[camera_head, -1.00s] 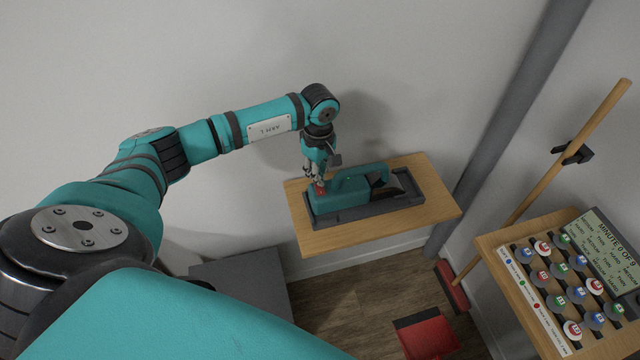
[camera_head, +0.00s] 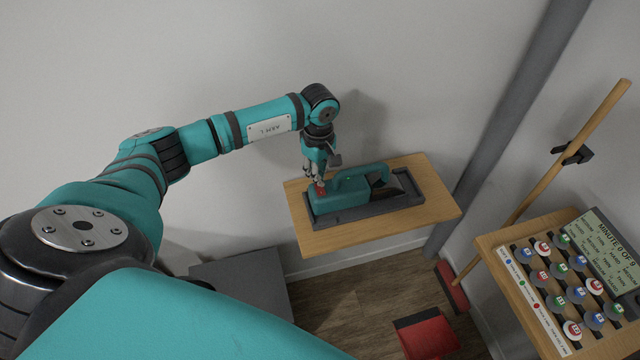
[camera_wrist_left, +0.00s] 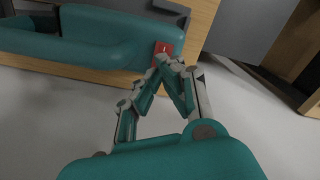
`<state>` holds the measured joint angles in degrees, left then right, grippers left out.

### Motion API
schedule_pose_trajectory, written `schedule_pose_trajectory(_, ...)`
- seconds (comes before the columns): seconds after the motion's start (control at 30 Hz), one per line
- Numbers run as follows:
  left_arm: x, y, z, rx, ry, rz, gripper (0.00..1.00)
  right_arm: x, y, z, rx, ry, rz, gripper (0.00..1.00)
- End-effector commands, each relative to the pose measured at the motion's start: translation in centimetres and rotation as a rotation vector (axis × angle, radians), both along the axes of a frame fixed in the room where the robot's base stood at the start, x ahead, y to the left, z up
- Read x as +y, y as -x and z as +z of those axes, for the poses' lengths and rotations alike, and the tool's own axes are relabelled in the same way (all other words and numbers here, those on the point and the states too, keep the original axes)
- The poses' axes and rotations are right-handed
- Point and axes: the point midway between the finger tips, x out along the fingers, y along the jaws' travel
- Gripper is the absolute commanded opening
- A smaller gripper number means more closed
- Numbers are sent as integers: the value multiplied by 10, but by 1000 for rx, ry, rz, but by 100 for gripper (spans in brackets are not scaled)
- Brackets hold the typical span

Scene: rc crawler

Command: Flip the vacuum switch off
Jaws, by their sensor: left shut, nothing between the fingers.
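The teal handheld vacuum (camera_head: 350,192) lies in a dark grey tray (camera_head: 372,211) on a wooden wall shelf (camera_head: 437,206). Its red switch (camera_head: 321,190) is at the left end of its body, and it also shows in the left wrist view (camera_wrist_left: 163,48). My left gripper (camera_head: 317,182) points down over that end, shut and empty. In the left wrist view its closed fingertips (camera_wrist_left: 168,60) are right at the near edge of the red switch. I cannot tell whether they touch it. The right gripper is not in view.
A grey box (camera_head: 243,279) stands below, left of the shelf. A broom (camera_head: 560,150) leans at the right, and a red dustpan (camera_head: 427,335) lies on the floor. A wooden table (camera_head: 510,236) at the right holds a board with several round coloured pieces. The wall is close behind.

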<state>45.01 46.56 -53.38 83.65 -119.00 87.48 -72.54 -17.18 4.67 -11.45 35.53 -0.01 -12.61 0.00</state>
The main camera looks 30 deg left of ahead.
Motion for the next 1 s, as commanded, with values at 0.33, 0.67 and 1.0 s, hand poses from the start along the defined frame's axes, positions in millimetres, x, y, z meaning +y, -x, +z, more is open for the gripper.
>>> schedule_pose_trajectory(0.33,0,0,-2,0,0,0,0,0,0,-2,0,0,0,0)
schedule_pose_trajectory(0.67,0,0,-7,0,0,0,0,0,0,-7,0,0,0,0)
schedule_pose_trajectory(1.0,0,0,-12,0,0,0,0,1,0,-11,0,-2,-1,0)
